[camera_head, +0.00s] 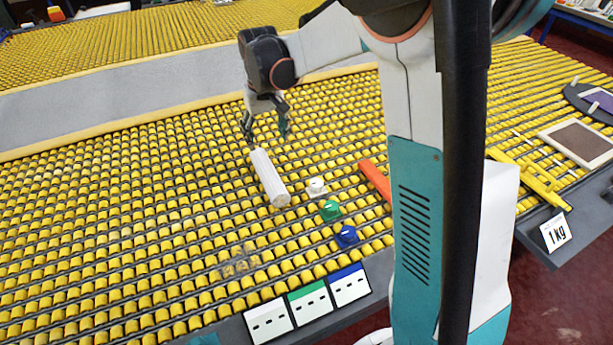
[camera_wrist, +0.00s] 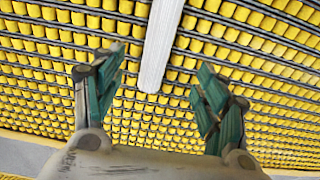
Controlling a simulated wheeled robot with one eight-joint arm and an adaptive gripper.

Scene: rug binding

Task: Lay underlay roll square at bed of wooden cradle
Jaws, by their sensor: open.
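The underlay roll appears to be the white cylinder (camera_head: 268,176) lying on the yellow roller table in the head view, slanting from upper left to lower right. My gripper (camera_head: 265,130) is open just beyond its far end, above the rollers. In the wrist view, the white roll (camera_wrist: 160,45) runs from the top edge down between the spread fingers of my gripper (camera_wrist: 161,60). Neither finger visibly touches it. I cannot make out a wooden cradle for certain; a pale-framed brown panel (camera_head: 580,141) lies at the right.
White (camera_head: 317,187), green (camera_head: 330,210) and blue (camera_head: 347,236) small pieces stand right of the roll. An orange bar (camera_head: 375,181) lies partly behind my arm. A yellow tool (camera_head: 532,180) and a "1 kg" card (camera_head: 555,232) are at right. The rollers left of the roll are clear.

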